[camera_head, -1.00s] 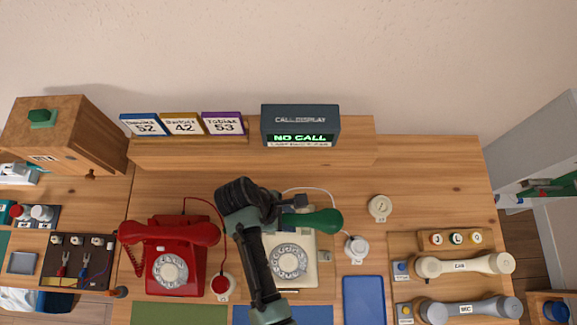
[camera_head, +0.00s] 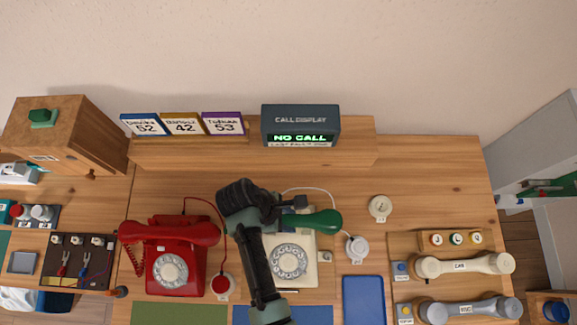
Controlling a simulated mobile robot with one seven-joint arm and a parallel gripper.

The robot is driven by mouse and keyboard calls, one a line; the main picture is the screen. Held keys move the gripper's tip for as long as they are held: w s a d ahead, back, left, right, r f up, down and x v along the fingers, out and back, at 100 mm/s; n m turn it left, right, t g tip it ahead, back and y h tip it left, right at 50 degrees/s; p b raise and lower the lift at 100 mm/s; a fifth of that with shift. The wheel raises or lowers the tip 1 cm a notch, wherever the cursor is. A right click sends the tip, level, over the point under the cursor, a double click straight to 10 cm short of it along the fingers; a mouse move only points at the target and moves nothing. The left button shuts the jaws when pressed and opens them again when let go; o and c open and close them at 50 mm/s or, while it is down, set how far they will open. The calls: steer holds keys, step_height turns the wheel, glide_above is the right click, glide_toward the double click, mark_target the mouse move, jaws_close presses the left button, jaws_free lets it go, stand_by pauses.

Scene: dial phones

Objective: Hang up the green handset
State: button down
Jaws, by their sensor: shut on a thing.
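The green handset (camera_head: 322,221) lies across the top of the cream dial phone (camera_head: 298,282), its right end showing and its left part hidden by my gripper. My gripper (camera_head: 297,204) is shut on the handset and reaches it from the left. The cream phone's dial (camera_head: 288,260) shows below the handset, and my arm covers the phone's left side. I cannot tell whether the handset rests fully in the cradle.
A red phone (camera_head: 172,258) with its handset on stands to the left. The call display (camera_head: 300,125) at the back reads NO CALL. A white round button (camera_head: 357,248) is right of the cream phone. Cream (camera_head: 464,264) and grey handsets (camera_head: 470,309) lie at the right.

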steer(key=shift+f+b, duration=0.4)
steer(key=shift+f, duration=0.3)
steer(key=shift+c, duration=2)
jaws_free()
steer(key=shift+r, duration=0.1)
steer(key=v, duration=1.3)
